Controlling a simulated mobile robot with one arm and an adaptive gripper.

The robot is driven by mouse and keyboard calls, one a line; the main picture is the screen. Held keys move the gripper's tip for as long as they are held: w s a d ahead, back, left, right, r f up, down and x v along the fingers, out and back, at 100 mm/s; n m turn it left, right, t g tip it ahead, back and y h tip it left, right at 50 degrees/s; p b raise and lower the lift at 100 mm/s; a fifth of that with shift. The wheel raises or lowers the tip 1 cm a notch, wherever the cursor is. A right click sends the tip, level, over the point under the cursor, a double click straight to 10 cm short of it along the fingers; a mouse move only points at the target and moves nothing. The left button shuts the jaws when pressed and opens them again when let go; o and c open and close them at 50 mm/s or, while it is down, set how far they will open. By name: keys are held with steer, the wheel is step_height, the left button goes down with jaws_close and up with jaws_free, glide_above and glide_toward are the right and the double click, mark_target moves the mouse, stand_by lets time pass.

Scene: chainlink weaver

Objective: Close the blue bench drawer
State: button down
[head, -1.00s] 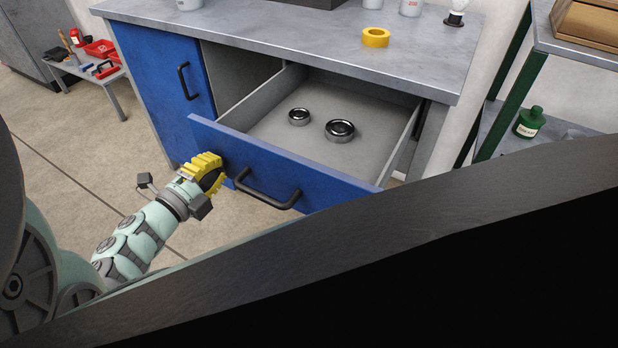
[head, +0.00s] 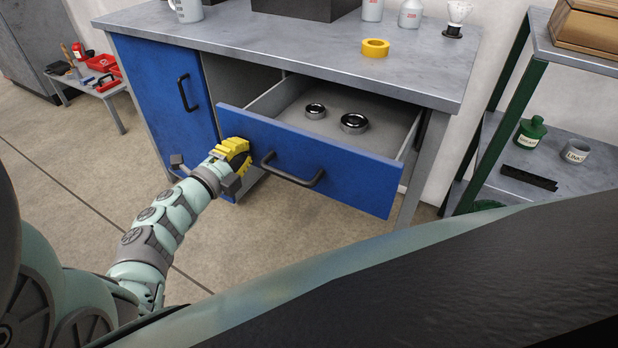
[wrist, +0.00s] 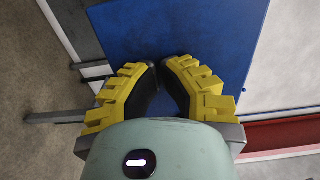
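The blue bench drawer (head: 330,163) is partly open under the grey workbench (head: 300,45). Two round metal parts, a smaller one (head: 315,111) and a larger one (head: 354,123), lie inside it. A dark bar handle (head: 292,172) is on its front. My gripper (head: 236,153) is at the left end of the drawer front, left of the handle. In the wrist view its yellow fingers (wrist: 160,68) are angled together with a narrow gap at the tips, against the blue panel (wrist: 190,30). Nothing shows between them. Contact with the panel looks likely but is partly hidden.
A blue cupboard door (head: 165,85) with a handle is left of the drawer. Yellow tape (head: 375,48) lies on the bench top. A green-framed shelf (head: 510,120) stands at the right, and a low table with red trays (head: 103,65) at the far left.

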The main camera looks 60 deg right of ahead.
steer(key=b, duration=0.8)
glide_toward(297, 114)
steer(key=d+r, duration=0.2)
steer(key=d, duration=0.1)
steer(key=d+r, duration=0.1)
steer(key=d, duration=0.1)
steer(key=shift+w+d, duration=0.1)
steer(key=shift+w, duration=0.1)
steer(key=d+b, duration=0.5)
steer(key=shift+w+r, duration=0.1)
steer(key=shift+w, duration=0.15)
steer(key=shift+a, duration=0.1)
